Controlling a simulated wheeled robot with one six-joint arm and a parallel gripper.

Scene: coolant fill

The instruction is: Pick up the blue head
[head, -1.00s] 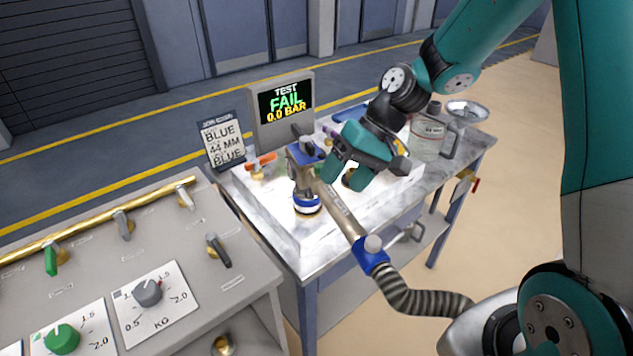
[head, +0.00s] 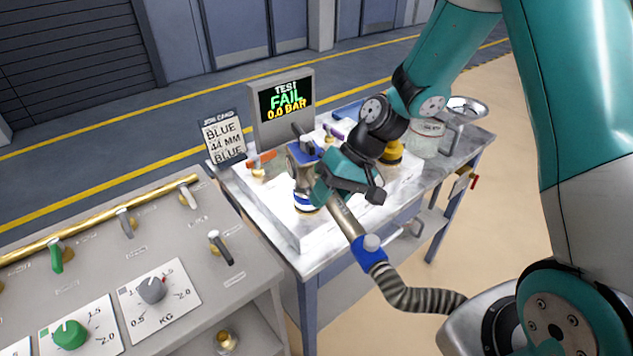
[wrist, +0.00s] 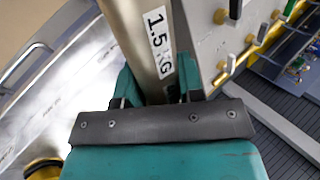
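The blue head (head: 304,153) is a grey metal filling head with blue trim. It sits over a blue-and-white ringed neck (head: 306,203) on the white block at the left of the table. Its grey tube slants down to a blue collar (head: 369,252) and a ribbed hose. My gripper (head: 326,191) is at this tube, just below the head. In the wrist view the tube (wrist: 137,30), marked 1.5 KG, runs between the fingers of my gripper (wrist: 157,85). Whether both fingers press on it is hard to tell.
A job card (head: 222,138) reads BLUE, 44 MM, BLUE. A yellow-ringed part (head: 393,151) and a clear jug (head: 427,137) stand to the right. A grey console (head: 120,240) with knobs and valves fills the left front.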

